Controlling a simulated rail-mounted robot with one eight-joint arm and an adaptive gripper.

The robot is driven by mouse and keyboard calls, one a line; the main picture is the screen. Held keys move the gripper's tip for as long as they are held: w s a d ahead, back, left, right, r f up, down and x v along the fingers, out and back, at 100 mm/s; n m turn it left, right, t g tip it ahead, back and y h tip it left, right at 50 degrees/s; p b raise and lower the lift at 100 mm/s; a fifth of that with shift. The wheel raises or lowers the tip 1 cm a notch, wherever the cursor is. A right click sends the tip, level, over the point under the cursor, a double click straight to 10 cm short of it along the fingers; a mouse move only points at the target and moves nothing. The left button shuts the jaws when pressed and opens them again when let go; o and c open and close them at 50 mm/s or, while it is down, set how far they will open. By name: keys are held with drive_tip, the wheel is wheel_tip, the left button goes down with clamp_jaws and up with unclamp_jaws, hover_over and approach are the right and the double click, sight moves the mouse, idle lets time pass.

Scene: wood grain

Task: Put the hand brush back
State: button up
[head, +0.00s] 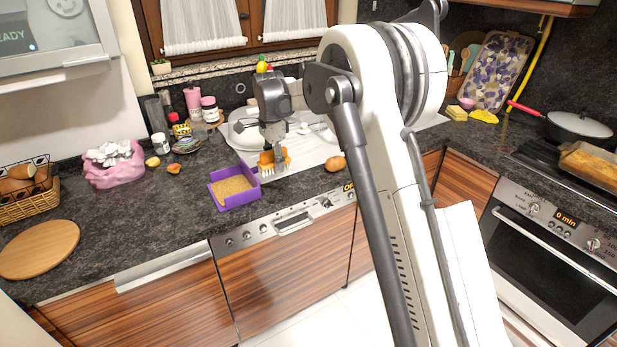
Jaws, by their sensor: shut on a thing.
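The hand brush (268,168) has an orange body and pale bristles that show at its lower side. My gripper (274,150) points down and is shut on the brush, at the front edge of the white sink area. The fingers hide part of the brush. A purple square tray (213,192) with a tan, grainy-looking filling is on the dark counter just left of the brush. I cannot tell whether the brush touches the surface below it.
My arm hides the counter's middle right. An egg-like brown item (335,163) lies right of the brush. A pink bag (113,172), a round wooden board (38,249) and a wire basket (28,205) stand left. A pan (578,126) is far right. The counter front left of the purple tray is clear.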

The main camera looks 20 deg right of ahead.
hover_over(298, 182)
wheel_tip(298, 182, down, 6)
drive_tip(key=shift+a+r+p, duration=0.1)
drive_tip(key=shift+r+p, duration=0.1)
drive_tip(key=shift+p, duration=0.25)
drive_tip(key=shift+f, duration=2.05)
drive_tip(key=shift+f, duration=0.15)
drive_tip(key=o, duration=1.2)
